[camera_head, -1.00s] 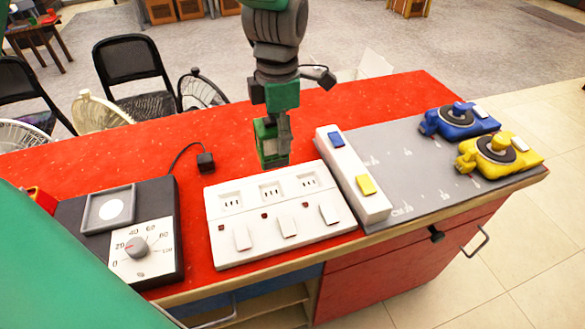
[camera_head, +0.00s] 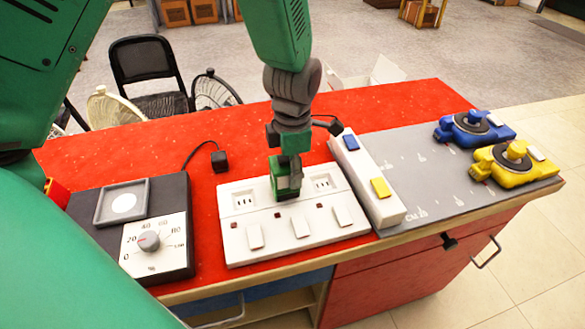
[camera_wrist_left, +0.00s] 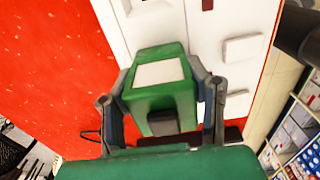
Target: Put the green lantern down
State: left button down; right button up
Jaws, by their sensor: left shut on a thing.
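The green lantern, a small green block-like body, is in my left gripper (camera_head: 288,160). In the head view the lantern (camera_head: 283,187) is upright over the middle socket of the white socket panel (camera_head: 262,257) and hides that socket. I cannot tell whether it touches the panel. In the left wrist view the lantern (camera_wrist_left: 177,103) shows a pale top face and a dark patch, with a finger of the gripper (camera_wrist_left: 162,92) on each side. The panel (camera_wrist_left: 152,28) lies below it. My right gripper is not in view.
A black box with a dial (camera_head: 149,241) stands to the left, with a cabled black plug (camera_head: 219,160) behind. A white bar with blue and yellow buttons (camera_head: 385,210) is to the right. Blue (camera_head: 470,130) and yellow (camera_head: 512,168) devices sit on a grey mat (camera_head: 440,187).

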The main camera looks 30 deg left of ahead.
pick_arm(q)
jog(key=c, duration=0.8)
grip_release()
jog(key=shift+a, duration=0.15)
jog(key=shift+c, duration=0.2)
jog(key=shift+f, duration=0.1)
jog(key=shift+r, duration=0.4)
notch_tip(320, 180, up, 12)
jog(key=shift+f+p, duration=0.2)
jog(key=shift+p, duration=0.65)
